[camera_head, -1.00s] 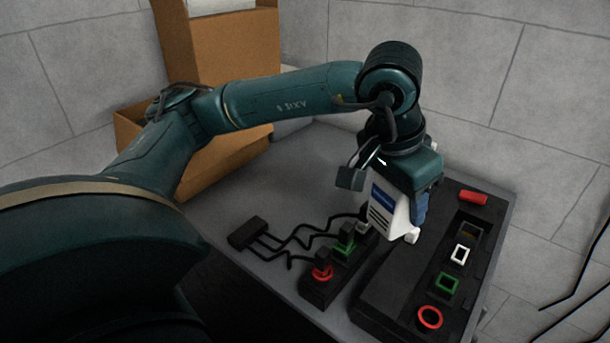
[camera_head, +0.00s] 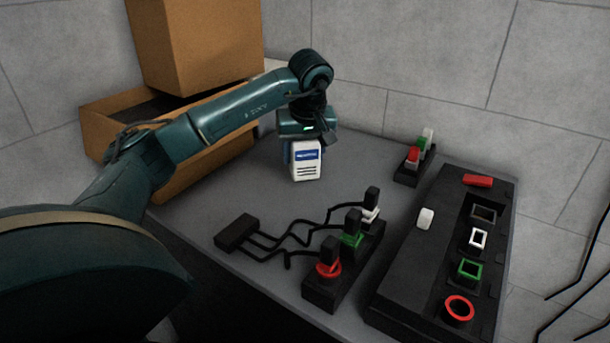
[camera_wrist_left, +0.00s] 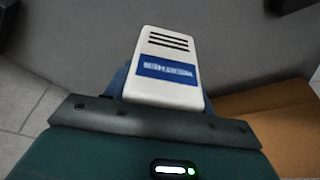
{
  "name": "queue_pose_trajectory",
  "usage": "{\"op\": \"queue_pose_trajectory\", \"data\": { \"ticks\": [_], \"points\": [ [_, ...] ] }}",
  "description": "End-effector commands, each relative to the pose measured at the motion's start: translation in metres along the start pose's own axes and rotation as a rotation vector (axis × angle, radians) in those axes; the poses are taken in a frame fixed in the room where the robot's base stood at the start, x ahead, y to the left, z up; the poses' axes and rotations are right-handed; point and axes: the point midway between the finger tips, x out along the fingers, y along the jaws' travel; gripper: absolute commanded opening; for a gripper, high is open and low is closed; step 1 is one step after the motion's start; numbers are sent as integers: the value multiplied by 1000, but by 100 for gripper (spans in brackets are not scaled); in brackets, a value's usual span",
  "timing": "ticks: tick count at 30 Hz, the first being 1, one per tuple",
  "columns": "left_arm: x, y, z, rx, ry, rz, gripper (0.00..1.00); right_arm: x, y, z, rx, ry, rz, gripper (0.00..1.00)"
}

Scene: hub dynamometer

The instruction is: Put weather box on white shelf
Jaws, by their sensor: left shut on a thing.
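The weather box (camera_head: 306,164) is small and white, with a blue label and dark slots. My left gripper (camera_head: 305,148) is shut on it from above, over the back part of the grey table. I cannot tell whether its base touches the table. In the left wrist view the weather box (camera_wrist_left: 166,75) sticks out from the gripper (camera_wrist_left: 163,100), label showing. A white surface (camera_head: 274,66) shows only slightly behind the arm and cardboard boxes; I cannot tell if it is the white shelf. My right gripper is not in view.
Cardboard boxes (camera_head: 200,45) stand at the back left. A black panel (camera_head: 410,265) with coloured frames lies at the right. A plug strip (camera_head: 345,275) with cables and a small coloured block set (camera_head: 413,165) stand nearby. The grey table (camera_head: 250,190) is clear around the weather box.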

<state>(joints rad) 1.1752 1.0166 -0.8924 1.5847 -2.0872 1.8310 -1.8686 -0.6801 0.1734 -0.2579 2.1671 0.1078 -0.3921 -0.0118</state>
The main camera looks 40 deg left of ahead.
Motion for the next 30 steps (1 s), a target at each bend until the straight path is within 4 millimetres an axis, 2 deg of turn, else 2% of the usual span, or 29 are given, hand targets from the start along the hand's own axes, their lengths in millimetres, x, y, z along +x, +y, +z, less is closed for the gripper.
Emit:
{"op": "queue_pose_trajectory", "data": {
  "ticks": [7,13,24,25,30],
  "points": [
    [20,0,6,2,2,2,23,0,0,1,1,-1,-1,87],
    [46,0,15,2,1,2,23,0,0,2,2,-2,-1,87],
    [51,1,16,2,3,4,23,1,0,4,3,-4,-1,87],
    [52,0,16,3,2,2,55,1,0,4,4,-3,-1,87],
    [51,1,16,3,1,3,69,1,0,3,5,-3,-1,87]
  ]
}}
